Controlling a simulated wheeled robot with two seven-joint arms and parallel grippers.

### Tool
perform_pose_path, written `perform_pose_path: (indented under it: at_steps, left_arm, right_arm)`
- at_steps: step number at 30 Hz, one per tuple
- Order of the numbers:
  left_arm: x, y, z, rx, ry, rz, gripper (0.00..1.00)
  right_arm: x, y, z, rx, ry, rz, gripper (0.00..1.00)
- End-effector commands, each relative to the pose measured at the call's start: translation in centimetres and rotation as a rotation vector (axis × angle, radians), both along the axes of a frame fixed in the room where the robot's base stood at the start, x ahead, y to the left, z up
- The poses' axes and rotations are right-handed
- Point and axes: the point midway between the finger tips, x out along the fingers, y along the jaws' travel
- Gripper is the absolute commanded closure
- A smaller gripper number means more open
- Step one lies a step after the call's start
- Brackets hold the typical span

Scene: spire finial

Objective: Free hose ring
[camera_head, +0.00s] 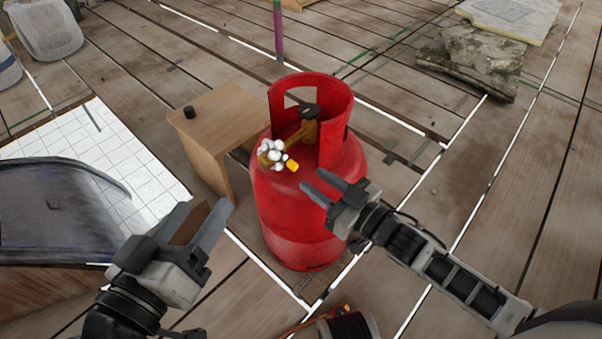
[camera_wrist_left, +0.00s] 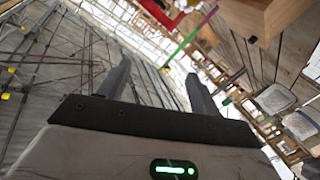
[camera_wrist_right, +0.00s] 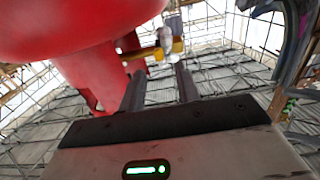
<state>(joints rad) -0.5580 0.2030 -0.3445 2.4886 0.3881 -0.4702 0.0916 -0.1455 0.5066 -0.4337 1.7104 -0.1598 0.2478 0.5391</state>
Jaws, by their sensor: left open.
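A red gas cylinder (camera_head: 300,215) stands upright with a cut-out collar around its brass valve (camera_head: 303,132). A whitish, lumpy ring-like piece (camera_head: 271,153), apparently the hose ring, sits at the valve's outlet with a small yellow tip (camera_head: 292,166) beside it. My right gripper (camera_head: 313,180) is open and empty, just right of and below the yellow tip. In the right wrist view the valve (camera_wrist_right: 160,47) shows just beyond the fingertips. My left gripper (camera_head: 208,206) is open and empty, left of the cylinder and apart from it.
A wooden stool-like block (camera_head: 222,115) with a small black knob (camera_head: 189,112) stands left of the cylinder. A dark tray-like object (camera_head: 65,205) lies on white tiles at left. A cable reel (camera_head: 348,326) is at the front. Stone slabs (camera_head: 470,58) lie at back right.

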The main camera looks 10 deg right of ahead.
Motion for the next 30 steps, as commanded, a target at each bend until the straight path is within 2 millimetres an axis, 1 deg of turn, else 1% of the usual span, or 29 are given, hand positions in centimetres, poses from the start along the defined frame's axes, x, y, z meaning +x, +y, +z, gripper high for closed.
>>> perform_pose_path:
  at_steps: [1,3,9,14,20,21,23,24,25,30]
  left_arm:
    - [0.0,-0.1,-0.2,-0.018,-0.003,-0.002,0.36]
    - [0.0,-0.1,-0.1,-0.037,-0.007,-0.005,0.36]
    - [0.4,0.1,0.7,-0.045,-0.06,0.007,0.36]
    - [0.8,0.1,1.6,-0.043,-0.104,0.009,0.36]
    - [0.7,0.0,1.5,-0.035,-0.105,0.001,0.36]
    - [0.7,0.0,1.5,-0.034,-0.105,0.0,0.36]
    - [0.6,0.0,1.5,-0.033,-0.104,-0.002,0.36]
    - [0.6,0.0,1.5,-0.033,-0.104,-0.002,0.36]
    - [0.6,0.0,1.4,-0.032,-0.103,-0.002,0.36]
    - [0.6,0.0,1.5,-0.033,-0.1,-0.002,0.36]
  right_arm:
    - [1.0,0.6,-0.2,0.001,-0.004,0.0,0.67]
    - [2.0,1.3,-0.2,0.001,-0.003,0.0,0.67]
    - [3.8,2.5,-0.1,0.0,-0.001,0.0,0.67]
    - [4.3,2.8,-0.1,-0.001,0.001,-0.001,0.67]
    - [4.3,2.8,0.0,-0.001,0.002,-0.001,0.67]
    - [4.3,2.8,0.0,0.0,0.002,-0.001,0.7]
    - [4.3,2.8,0.0,0.0,0.001,0.0,0.87]
    - [4.3,2.8,0.0,0.0,0.001,-0.001,0.98]
    - [4.3,2.8,0.0,-0.001,0.001,0.0,1.0]
    - [4.3,2.8,0.0,-0.001,0.002,0.0,1.0]
